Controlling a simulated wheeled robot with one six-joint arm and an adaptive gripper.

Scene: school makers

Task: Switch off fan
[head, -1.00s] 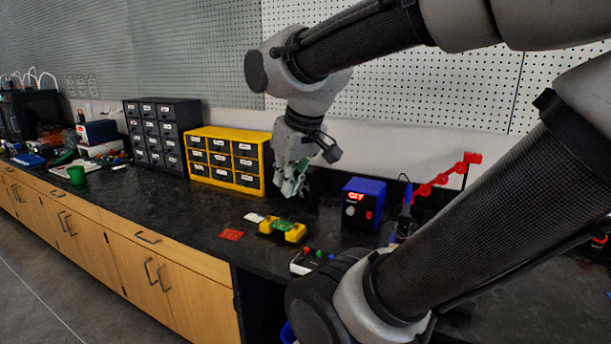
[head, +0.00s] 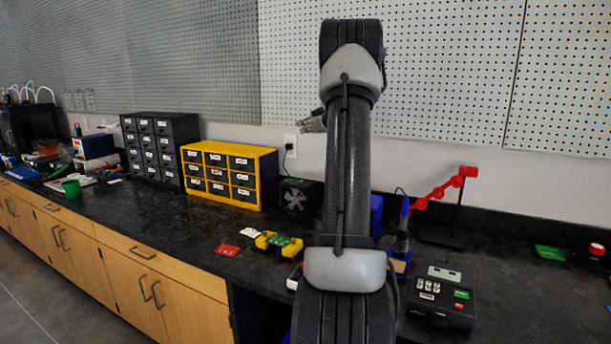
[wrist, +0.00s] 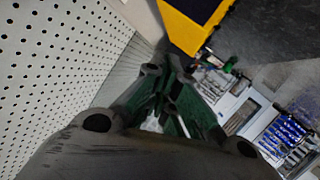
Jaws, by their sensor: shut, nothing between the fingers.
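The fan (head: 297,198) is a small black box with a grey bladed rotor, standing on the black worktop between the yellow drawer cabinet and my arm. Its right edge is close to my arm in the picture, and I cannot make out its switch or whether it runs. My gripper (head: 312,122) is up above the fan in the head view, partly hidden behind my arm and apart from the fan. In the wrist view my gripper (wrist: 165,108) is shut and empty, its green-tinted fingers together. The fan is not recognisable in the wrist view.
The yellow cabinet (head: 218,177) stands left of the fan; a wall outlet (head: 290,146) with a plug is behind it. A blue box (head: 376,214) is mostly hidden by my arm. A soldering iron (head: 404,222) and keypad device (head: 441,297) are right. Pegboard (wrist: 50,70) is close.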

